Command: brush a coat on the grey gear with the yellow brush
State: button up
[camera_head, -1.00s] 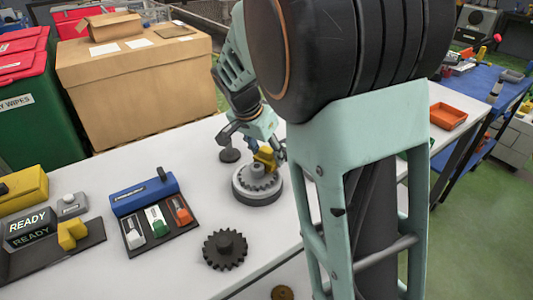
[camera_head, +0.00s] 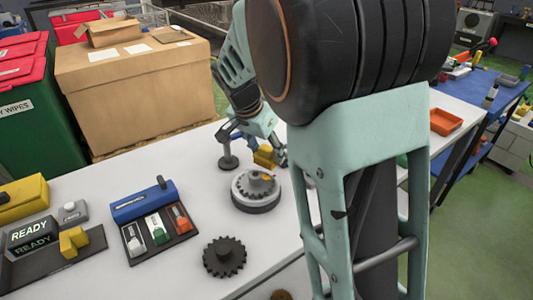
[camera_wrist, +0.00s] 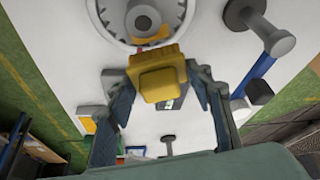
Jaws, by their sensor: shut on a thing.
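The grey gear (camera_head: 259,183) lies flat on a round turntable (camera_head: 256,204) on the white table. A small orange-yellow patch shows on it, and the wrist view shows a similar patch on the gear (camera_wrist: 141,19) near the brush. My gripper (camera_head: 262,150) is shut on the yellow brush (camera_head: 264,158), behind the gear in the head view. In the wrist view the yellow block of the brush (camera_wrist: 158,78) sits between the fingers. Its bristle end is mostly hidden, and I cannot tell if it touches the gear.
A dark gear (camera_head: 224,256) lies in front of the turntable. A grey post (camera_head: 228,158) stands close left of my gripper. A tray with several coloured pieces (camera_head: 156,231), a blue box (camera_head: 144,199) and a READY sign (camera_head: 32,236) are at left. Bare table lies between.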

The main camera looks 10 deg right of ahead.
jog(key=shift+r+p, duration=1.15)
jog(key=shift+r, duration=0.95)
jog(key=n+p, duration=0.1)
jog(key=s+n+p, duration=0.1)
jog(key=shift+a+r+t+y+p, duration=0.1)
jog(key=shift+a+t+y+p, duration=0.2)
jog(key=shift+p, duration=0.1)
jog(key=n+p, duration=0.1)
jog(key=s+n+y+p, duration=0.1)
jog(key=n+p, duration=0.1)
jog(key=shift+s+a+t, duration=0.2)
jog(key=shift+s+t, duration=0.05)
jog(key=shift+t, duration=0.05)
jog(key=n+p, duration=0.1)
jog(key=s+n+y+p, duration=0.1)
jog(key=p, duration=0.1)
jog(key=shift+d+r, duration=0.15)
jog(key=shift+r, duration=0.1)
jog(key=shift+s+d+r+n+y+p, duration=0.1)
jog(key=shift+s+d+n+y+p, duration=0.15)
jog(key=shift+n+p, duration=0.25)
jog(key=shift+s+d+r+n+y+p, duration=0.1)
jog(key=shift+s+n+y+p, duration=0.1)
jog(key=shift+n+p, duration=0.3)
jog(key=shift+w, duration=0.1)
